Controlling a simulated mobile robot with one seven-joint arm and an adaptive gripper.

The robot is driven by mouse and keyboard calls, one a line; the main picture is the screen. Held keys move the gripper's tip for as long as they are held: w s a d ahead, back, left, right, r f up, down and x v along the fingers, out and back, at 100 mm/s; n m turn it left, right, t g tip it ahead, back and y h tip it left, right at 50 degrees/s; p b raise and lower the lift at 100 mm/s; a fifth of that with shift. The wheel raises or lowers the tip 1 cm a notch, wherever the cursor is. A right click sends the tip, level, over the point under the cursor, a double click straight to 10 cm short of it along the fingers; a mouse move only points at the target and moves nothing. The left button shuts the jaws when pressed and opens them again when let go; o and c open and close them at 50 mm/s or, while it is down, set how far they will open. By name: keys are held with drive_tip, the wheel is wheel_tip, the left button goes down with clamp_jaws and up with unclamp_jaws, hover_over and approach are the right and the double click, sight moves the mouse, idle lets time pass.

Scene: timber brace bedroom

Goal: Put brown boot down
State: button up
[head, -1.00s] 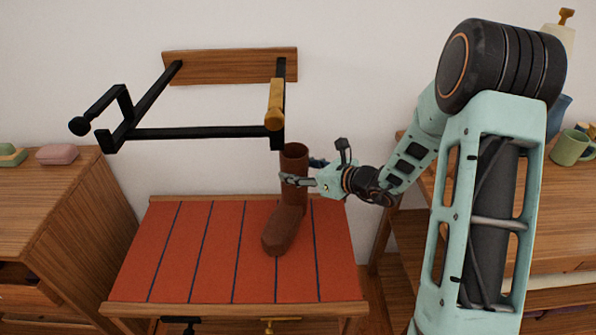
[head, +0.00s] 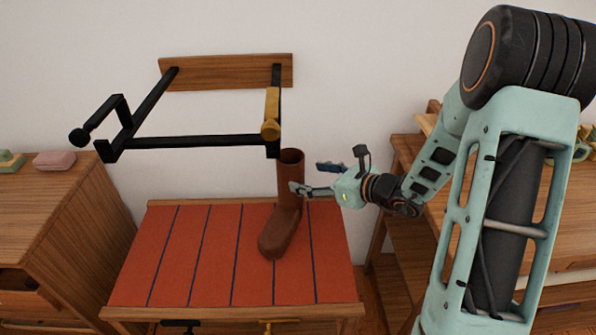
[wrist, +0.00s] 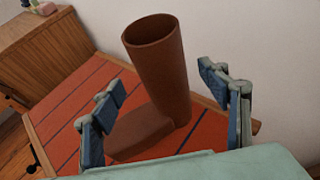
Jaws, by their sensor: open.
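The brown boot (head: 284,222) stands upright on the red slatted top of a wooden bench (head: 190,255), toward its right side, with its toe toward the front. In the wrist view the boot (wrist: 160,75) shows with its open top toward me. My gripper (head: 309,178) is just right of the boot's shaft, with its fingers pointing left. In the wrist view my gripper (wrist: 165,112) is open, with one finger on each side of the boot and visible gaps. Nothing is held.
A black wall rack (head: 190,141) with a wooden back board hangs above the bench. A yellow piece (head: 271,115) is on its right arm. Wooden cabinets stand left (head: 50,210) and right (head: 490,190). A pink block (head: 54,160) lies on the left one. The bench's left part is clear.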

drive_tip(key=p+v, duration=0.1)
drive_tip(key=v, duration=0.4)
drive_tip(key=shift+s+d+r, duration=0.15)
drive_tip(key=shift+r, duration=0.1)
